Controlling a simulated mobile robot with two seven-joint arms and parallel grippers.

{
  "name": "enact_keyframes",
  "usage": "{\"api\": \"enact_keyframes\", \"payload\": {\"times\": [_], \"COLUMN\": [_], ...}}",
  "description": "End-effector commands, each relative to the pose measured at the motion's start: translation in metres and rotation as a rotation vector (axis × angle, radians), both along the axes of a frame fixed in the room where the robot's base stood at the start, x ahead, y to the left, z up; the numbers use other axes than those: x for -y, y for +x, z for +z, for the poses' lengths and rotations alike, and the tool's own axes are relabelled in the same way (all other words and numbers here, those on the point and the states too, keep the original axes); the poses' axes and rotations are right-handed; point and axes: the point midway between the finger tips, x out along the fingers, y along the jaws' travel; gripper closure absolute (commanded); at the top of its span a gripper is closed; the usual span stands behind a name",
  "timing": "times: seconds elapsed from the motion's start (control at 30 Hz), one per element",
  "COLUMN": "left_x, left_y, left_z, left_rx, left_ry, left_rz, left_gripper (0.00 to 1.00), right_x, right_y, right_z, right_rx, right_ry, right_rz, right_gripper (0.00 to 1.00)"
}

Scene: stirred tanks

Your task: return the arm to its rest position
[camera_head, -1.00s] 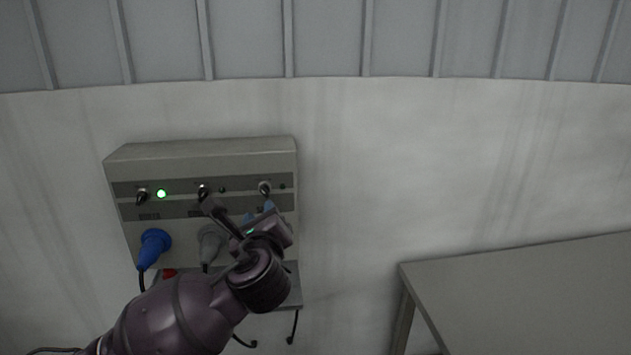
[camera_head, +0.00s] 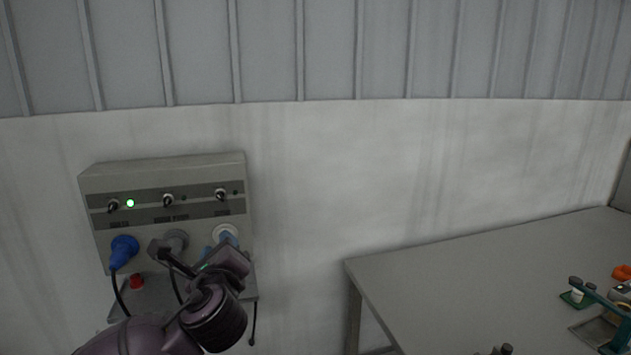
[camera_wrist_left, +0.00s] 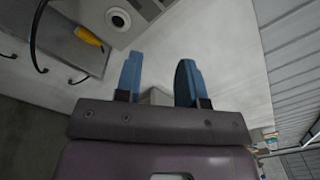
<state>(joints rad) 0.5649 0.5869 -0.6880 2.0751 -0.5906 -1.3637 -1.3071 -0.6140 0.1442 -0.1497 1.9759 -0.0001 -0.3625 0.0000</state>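My left gripper (camera_head: 212,254) is in front of the lower right part of a grey wall panel (camera_head: 165,174) in the head view. In the left wrist view its two blue fingers (camera_wrist_left: 158,78) stand apart with nothing held between them. My left arm comes in from the bottom left. My right gripper is not recognisable in either view.
The panel has several black knobs, a lit green lamp (camera_head: 130,203), a blue plug (camera_head: 123,252), a grey plug (camera_head: 175,242) and a pale round socket (camera_head: 226,232). A grey table (camera_head: 450,270) stands right, with small items at its right end. Bare wall lies between.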

Motion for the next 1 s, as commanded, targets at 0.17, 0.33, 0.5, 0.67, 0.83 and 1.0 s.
{"api": "enact_keyframes", "payload": {"times": [0.17, 0.33, 0.5, 0.67, 0.83, 1.0], "left_x": [0.021, 0.041, 0.048, 0.038, 0.014, -0.016], "left_y": [0.007, 0.013, 0.009, -0.006, -0.031, -0.066], "left_z": [0.002, 0.007, -0.023, -0.073, -0.129, -0.186], "left_rx": [0.050, 0.064, -0.003, -0.077, -0.110, -0.094], "left_ry": [-0.250, -0.584, -1.028, -1.456, -1.814, -2.077], "left_rz": [-0.149, -0.308, -0.409, -0.407, -0.324, -0.190], "left_gripper": [0.64, 0.64, 0.64, 0.64, 0.64, 0.64], "right_x": [0.000, -0.003, -0.002, -0.002, -0.001, -0.001], "right_y": [0.003, 0.011, 0.008, 0.003, -0.001, 0.001], "right_z": [0.002, 0.006, 0.004, 0.001, -0.001, -0.001], "right_rx": [0.006, 0.022, 0.016, 0.007, -0.001, 0.002], "right_ry": [-0.001, 0.003, 0.003, 0.003, 0.003, 0.003], "right_rz": [0.002, 0.004, 0.002, 0.000, -0.002, -0.002], "right_gripper": [0.57, 0.57, 0.57, 0.57, 0.57, 0.57]}}
